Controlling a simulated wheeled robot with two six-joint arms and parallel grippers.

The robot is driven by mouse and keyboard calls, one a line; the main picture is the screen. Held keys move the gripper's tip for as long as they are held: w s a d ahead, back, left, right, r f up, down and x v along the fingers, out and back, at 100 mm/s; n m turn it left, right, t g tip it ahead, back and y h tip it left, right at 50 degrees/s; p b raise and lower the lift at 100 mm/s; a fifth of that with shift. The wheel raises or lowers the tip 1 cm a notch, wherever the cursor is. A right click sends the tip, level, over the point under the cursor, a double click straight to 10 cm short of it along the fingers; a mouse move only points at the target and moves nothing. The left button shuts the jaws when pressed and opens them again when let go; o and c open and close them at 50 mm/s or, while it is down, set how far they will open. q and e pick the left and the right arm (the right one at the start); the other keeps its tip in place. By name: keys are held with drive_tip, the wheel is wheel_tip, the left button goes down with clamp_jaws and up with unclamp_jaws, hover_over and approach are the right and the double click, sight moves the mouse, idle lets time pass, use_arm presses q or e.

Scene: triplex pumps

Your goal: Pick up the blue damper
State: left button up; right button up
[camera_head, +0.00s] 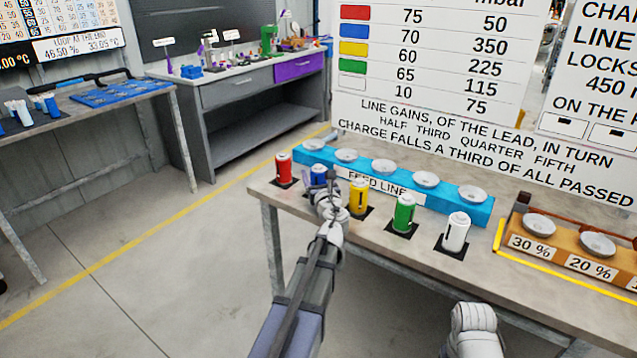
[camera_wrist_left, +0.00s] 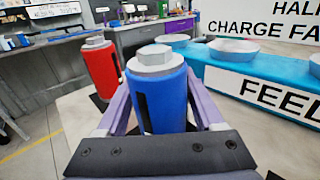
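The blue damper (camera_head: 318,174) stands upright on the bench in a row between the red damper (camera_head: 284,168) and the yellow damper (camera_head: 358,196). In the left wrist view the blue damper (camera_wrist_left: 157,95), with its grey hex top, stands between the purple fingers of my left gripper (camera_wrist_left: 158,112). One finger lies along each side. Firm contact cannot be made out, and the fingers look spread around it. In the head view my left gripper (camera_head: 322,188) covers the damper's lower part.
The green damper (camera_head: 404,213) and white damper (camera_head: 456,232) stand to the right. Behind the row is the blue feed line block (camera_head: 440,196) with several pale dishes. The red damper (camera_wrist_left: 100,68) is close on the left in the wrist view. An orange block (camera_head: 565,252) is at the right.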

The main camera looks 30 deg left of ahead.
use_arm(q)
clamp_jaws()
idle(0.3)
drive_tip(key=shift+r, duration=0.15)
wheel_tip(320, 180, up, 10)
drive_tip(key=p, duration=1)
